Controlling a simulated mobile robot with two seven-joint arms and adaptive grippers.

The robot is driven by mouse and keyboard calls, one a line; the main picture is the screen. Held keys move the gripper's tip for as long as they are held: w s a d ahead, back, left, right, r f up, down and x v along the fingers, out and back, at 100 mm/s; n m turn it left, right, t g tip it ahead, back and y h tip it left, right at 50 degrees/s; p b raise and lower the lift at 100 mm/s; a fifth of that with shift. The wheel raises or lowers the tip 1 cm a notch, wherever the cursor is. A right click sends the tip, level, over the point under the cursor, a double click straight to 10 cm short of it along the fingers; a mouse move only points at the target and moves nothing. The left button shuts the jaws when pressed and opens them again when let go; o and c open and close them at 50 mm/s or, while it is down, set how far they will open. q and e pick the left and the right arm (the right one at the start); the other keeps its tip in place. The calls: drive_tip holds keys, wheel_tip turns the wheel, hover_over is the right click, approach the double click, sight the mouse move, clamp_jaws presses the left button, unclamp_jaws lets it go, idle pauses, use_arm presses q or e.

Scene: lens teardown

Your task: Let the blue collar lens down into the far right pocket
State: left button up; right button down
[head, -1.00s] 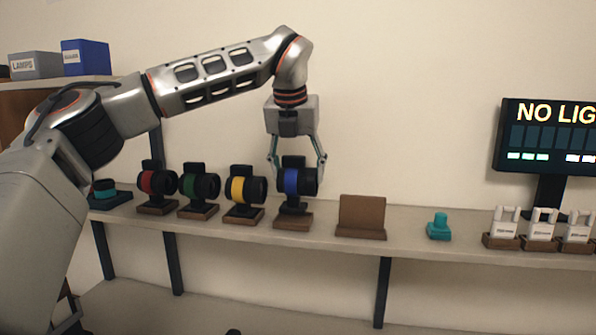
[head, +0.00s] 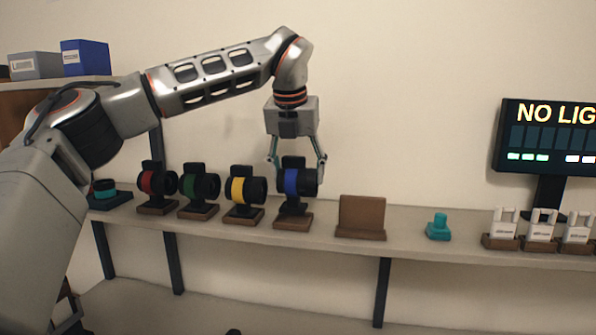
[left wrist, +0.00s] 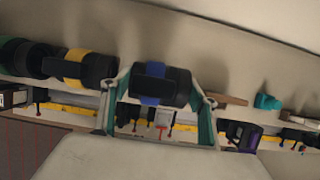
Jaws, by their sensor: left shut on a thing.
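The blue collar lens (head: 291,181) is a black barrel with a blue band, at the right end of a row of lenses on the shelf. My left gripper (head: 297,166) reaches down from above with a finger on each side of it and is shut on it. The lens is at a dark stand on a brown wooden base (head: 293,221); I cannot tell whether it rests there. In the left wrist view the blue collar lens (left wrist: 150,99) sits between the two fingers. No pocket shows clearly in either view. My right gripper is out of view.
Yellow (head: 238,189), green (head: 190,186) and red (head: 146,182) collar lenses stand to the left on similar bases. To the right are a brown wooden holder (head: 361,217), a teal piece (head: 438,227) and several white parts on brown blocks. A dark display (head: 546,138) stands behind.

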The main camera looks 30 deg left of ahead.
use_arm(q)
drive_tip(key=shift+f+b, duration=0.9)
drive_tip(key=shift+f, duration=0.4)
idle(1.1)
drive_tip(key=o, duration=1.6)
drive_tip(key=shift+c, duration=0.2)
drive_tip(key=v, duration=1.2)
